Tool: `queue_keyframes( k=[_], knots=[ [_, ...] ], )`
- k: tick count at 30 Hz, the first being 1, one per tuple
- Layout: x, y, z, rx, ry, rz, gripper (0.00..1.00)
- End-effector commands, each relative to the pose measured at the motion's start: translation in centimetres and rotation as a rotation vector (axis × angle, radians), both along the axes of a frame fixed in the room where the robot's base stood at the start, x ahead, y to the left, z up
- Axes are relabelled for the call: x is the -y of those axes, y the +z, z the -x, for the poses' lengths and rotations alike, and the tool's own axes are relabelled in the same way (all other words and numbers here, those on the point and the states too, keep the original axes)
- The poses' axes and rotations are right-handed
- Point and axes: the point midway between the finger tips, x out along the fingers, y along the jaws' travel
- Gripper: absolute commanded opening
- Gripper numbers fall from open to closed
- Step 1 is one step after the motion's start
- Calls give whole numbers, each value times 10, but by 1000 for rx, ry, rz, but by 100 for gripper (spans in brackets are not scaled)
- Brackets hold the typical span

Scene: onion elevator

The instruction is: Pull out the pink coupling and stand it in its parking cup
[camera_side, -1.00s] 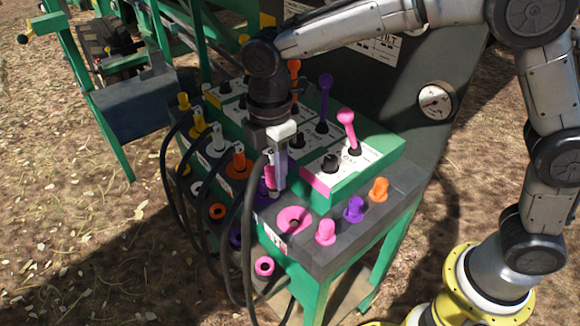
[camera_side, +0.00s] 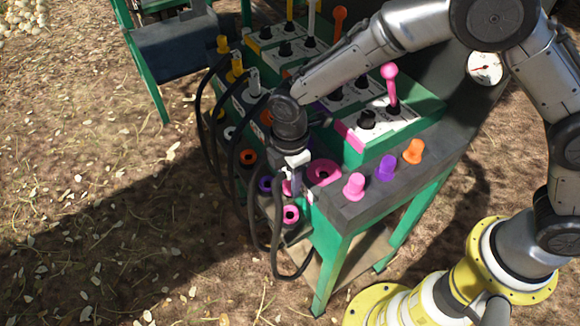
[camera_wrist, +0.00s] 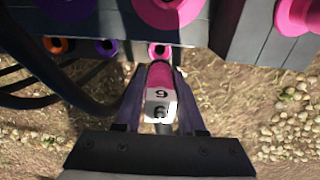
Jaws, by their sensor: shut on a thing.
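My gripper (camera_side: 293,186) is shut on the pink coupling (camera_side: 286,188), just off the front edge of the console. In the wrist view the coupling (camera_wrist: 160,76) lies between the two fingers (camera_wrist: 160,108). It has a pink end and a white part marked with digits. A black hose hangs from it in a loop. Contact between coupling and cup cannot be told.
Orange (camera_side: 248,157) and purple (camera_side: 265,184) cups sit left of the pink one. Pink (camera_side: 354,186), purple (camera_side: 386,167) and orange (camera_side: 413,151) caps stand on the ledge. Black hoses (camera_side: 203,110) hang at the left. The ground in front is open.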

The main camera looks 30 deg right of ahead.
Motion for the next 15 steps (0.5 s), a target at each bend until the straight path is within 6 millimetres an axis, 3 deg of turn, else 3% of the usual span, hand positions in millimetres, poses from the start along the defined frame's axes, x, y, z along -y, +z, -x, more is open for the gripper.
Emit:
queue_keyframes(
  k=[15],
  knots=[
    [0,-41,0,-1,0,0,0]
  ],
)
